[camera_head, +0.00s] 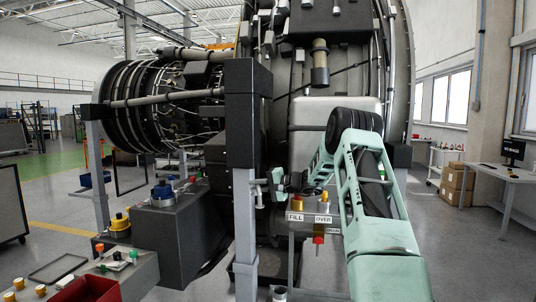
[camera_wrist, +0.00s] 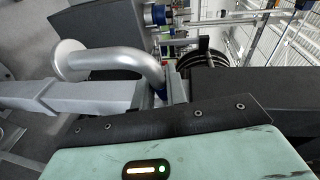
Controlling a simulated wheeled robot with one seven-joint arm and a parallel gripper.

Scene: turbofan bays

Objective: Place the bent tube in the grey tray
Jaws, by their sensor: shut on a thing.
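The bent tube (camera_wrist: 110,60) is a smooth silver pipe with a round flange at its left end and a curve at its right. It also shows small in the head view (camera_head: 258,188), beside the grey post. My gripper (camera_head: 274,184) is shut on the tube, at mid-height in front of the engine. The grey tray (camera_head: 40,275) is a shallow, dark-rimmed tray lying flat on the bench at the lower left, well left of my gripper. It looks empty.
A grey post (camera_head: 245,225) stands between my gripper and the bench. A red bin (camera_head: 88,290) sits in front of the tray, with small coloured fittings around. A labelled stand (camera_head: 310,222) is below my arm.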

